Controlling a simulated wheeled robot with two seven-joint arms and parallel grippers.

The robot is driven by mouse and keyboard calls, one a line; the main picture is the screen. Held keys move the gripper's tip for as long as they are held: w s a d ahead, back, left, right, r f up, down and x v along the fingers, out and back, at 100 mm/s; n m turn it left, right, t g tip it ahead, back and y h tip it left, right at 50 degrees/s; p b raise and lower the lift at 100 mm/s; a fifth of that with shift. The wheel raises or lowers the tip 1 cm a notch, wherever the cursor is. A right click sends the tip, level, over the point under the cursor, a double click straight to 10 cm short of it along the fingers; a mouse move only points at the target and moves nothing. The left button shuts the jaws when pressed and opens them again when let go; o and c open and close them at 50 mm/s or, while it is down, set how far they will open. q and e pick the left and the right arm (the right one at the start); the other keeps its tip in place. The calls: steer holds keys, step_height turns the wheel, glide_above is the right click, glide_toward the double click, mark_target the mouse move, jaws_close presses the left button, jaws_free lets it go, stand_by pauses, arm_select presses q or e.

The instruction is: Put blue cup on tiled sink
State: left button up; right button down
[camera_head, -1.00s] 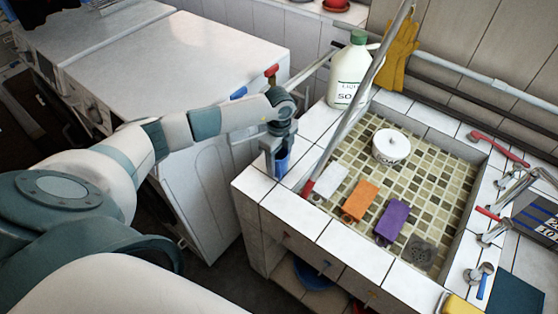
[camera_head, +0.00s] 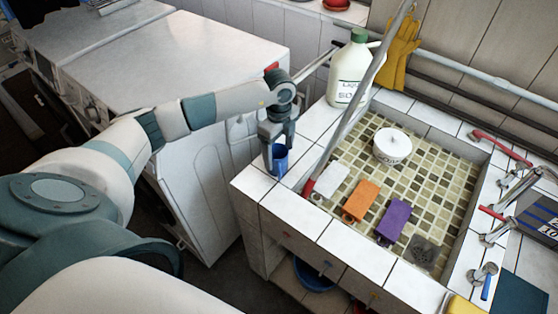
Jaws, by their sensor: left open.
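The blue cup (camera_head: 280,161) is at the left corner of the tiled sink (camera_head: 318,221), and appears to stand upright on the white tiled rim. My left gripper (camera_head: 277,147) points down over the cup and is open. One finger is beside the cup's left side, and the gripper hides the cup's upper part. I cannot tell whether the fingers touch the cup. My right gripper is not in view.
A soap bottle (camera_head: 351,70) stands on the back rim, and a grey pole (camera_head: 352,115) slants across the sink's left side. The front rim is mostly clear.

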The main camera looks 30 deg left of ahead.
arm_select(q)
step_height(320, 180, up, 8)
steer(key=b, duration=0.2)
steer(key=shift+f, duration=0.15)
stand_by(0.6)
steer(key=shift+s+f, duration=0.1)
steer(key=shift+s, duration=0.05)
